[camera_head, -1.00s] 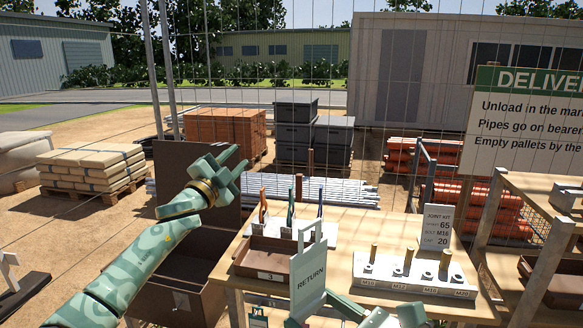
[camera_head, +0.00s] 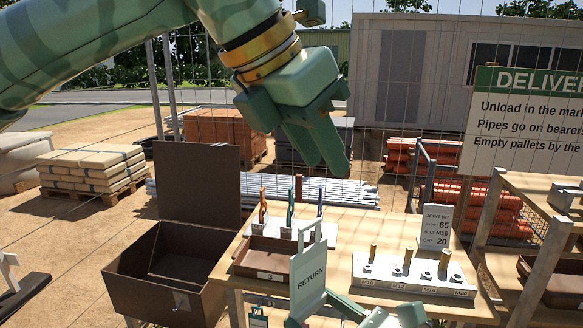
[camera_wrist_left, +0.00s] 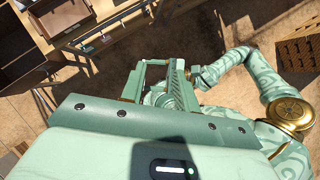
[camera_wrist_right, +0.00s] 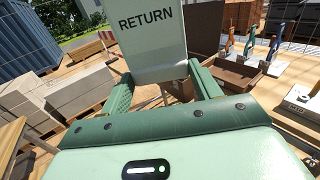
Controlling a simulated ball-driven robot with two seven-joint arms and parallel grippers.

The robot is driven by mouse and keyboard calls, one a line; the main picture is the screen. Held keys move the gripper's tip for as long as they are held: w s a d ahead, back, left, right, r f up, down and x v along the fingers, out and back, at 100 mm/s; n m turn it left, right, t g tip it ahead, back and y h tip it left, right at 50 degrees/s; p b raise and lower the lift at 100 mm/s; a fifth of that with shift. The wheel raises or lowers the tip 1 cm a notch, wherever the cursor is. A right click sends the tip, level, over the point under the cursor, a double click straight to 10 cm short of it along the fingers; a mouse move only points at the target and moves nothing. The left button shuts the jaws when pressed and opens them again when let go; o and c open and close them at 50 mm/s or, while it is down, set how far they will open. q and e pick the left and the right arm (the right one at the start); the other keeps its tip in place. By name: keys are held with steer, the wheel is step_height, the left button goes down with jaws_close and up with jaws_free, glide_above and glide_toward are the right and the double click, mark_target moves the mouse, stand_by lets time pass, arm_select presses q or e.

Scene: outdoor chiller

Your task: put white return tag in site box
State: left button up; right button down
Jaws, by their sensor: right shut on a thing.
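The white return tag (camera_head: 308,280), a pale panel with a loop handle and the word RETURN, stands upright at the table's front edge. It also fills the top of the right wrist view (camera_wrist_right: 150,45). My right gripper (camera_head: 335,308) is shut on its lower part. The brown site box (camera_head: 195,305) is left of the table, its lid (camera_head: 198,185) raised and its inside looking empty. My left gripper (camera_head: 325,150) is raised high above the back of the table, empty, with a gap between its fingers in the left wrist view (camera_wrist_left: 162,75).
The wooden table (camera_head: 340,235) holds a brown tray (camera_head: 270,262), several upright coloured tools, a white bolt block (camera_head: 415,275) and a joint kit card (camera_head: 436,225). A wire fence stands behind. A shelf (camera_head: 540,225) is at right. Space above the box is clear.

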mark_target(312, 223)
steer(key=shift+w+a+f, duration=0.1)
steer(key=shift+w, duration=0.25)
steer(key=shift+s, duration=0.2)
arm_select(q)
steer(key=f, duration=0.4)
steer(key=w+f+y, duration=0.1)
steer(key=f, duration=0.3)
steer(key=w+f+n+y, duration=0.1)
steer(key=f, duration=0.4)
steer(key=shift+w+d, duration=0.2)
steer(key=shift+d, duration=0.15)
steer(key=shift+s, duration=0.1)
jaws_close()
arm_select(e)
steer(key=shift+c, duration=1.3)
jaws_free()
